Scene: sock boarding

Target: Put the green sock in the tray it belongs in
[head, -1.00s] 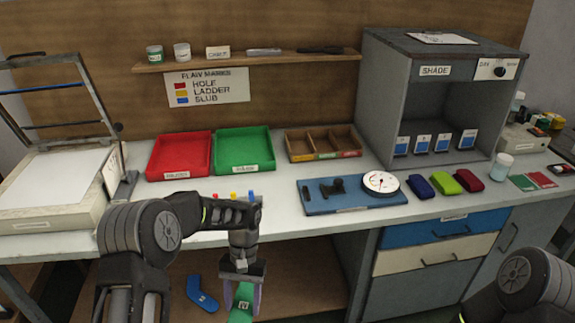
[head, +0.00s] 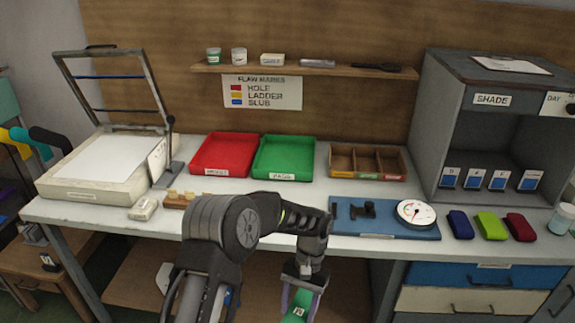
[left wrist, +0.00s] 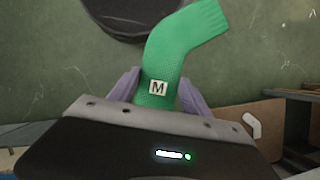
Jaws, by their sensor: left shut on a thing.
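The green sock (head: 297,309) hangs from my left gripper (head: 301,298) in front of the bench, below the bench top, at the bottom of the head view. No coloured flaw mark shows on the visible face. A red tray (head: 199,172) and a green tray (head: 262,175), labelled apparently PASS, stand side by side on the bench, and look empty. My right gripper is out of view.
A three-part wooden box (head: 368,176) stands right of the trays. A blue board with a dial (head: 385,230) lies nearer the front. A light box with a raised frame (head: 95,170) is at left. A flaw marks sign (head: 262,92) hangs behind the trays.

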